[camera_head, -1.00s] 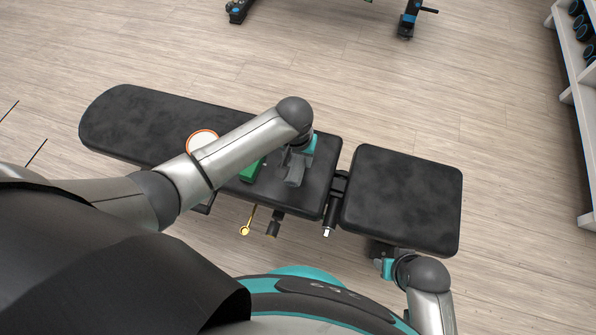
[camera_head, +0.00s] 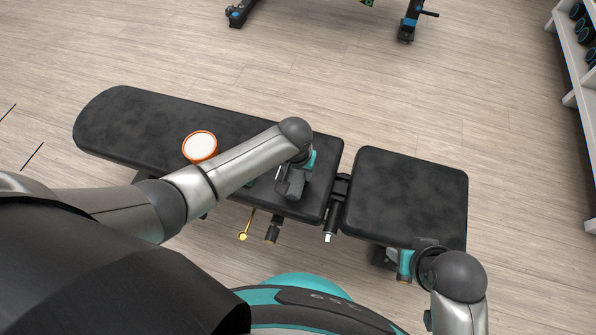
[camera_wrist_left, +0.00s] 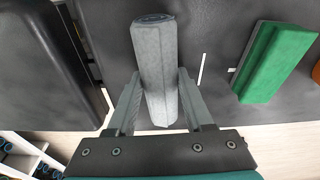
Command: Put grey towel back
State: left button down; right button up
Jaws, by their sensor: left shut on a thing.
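The grey towel (camera_wrist_left: 157,65) is a rolled, light grey piece in the left wrist view. It stands between the two fingers of my left gripper (camera_wrist_left: 161,100), which is shut on it. In the head view my left gripper (camera_head: 291,188) is over the right end of the long black bench pad. The towel is hard to tell from the gripper there. My right arm comes in at the lower right, by the short pad. Its teal wrist part shows, but its fingertips are hidden.
The long black bench pad (camera_head: 130,118) and short pad (camera_head: 405,197) are separated by a narrow gap. A white, orange-rimmed round container (camera_head: 200,147) stands on the long pad. A green block (camera_wrist_left: 275,62) lies right of the towel. A white shelf (camera_head: 578,110) stands at the right.

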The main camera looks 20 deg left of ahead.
pick_arm(q)
jog(key=shift+f, duration=0.1)
jog(key=shift+f, duration=0.15)
jog(key=shift+c, duration=1.4)
grip_release()
jog(key=shift+f+b, duration=0.1)
jog(key=shift+b, duration=0.2)
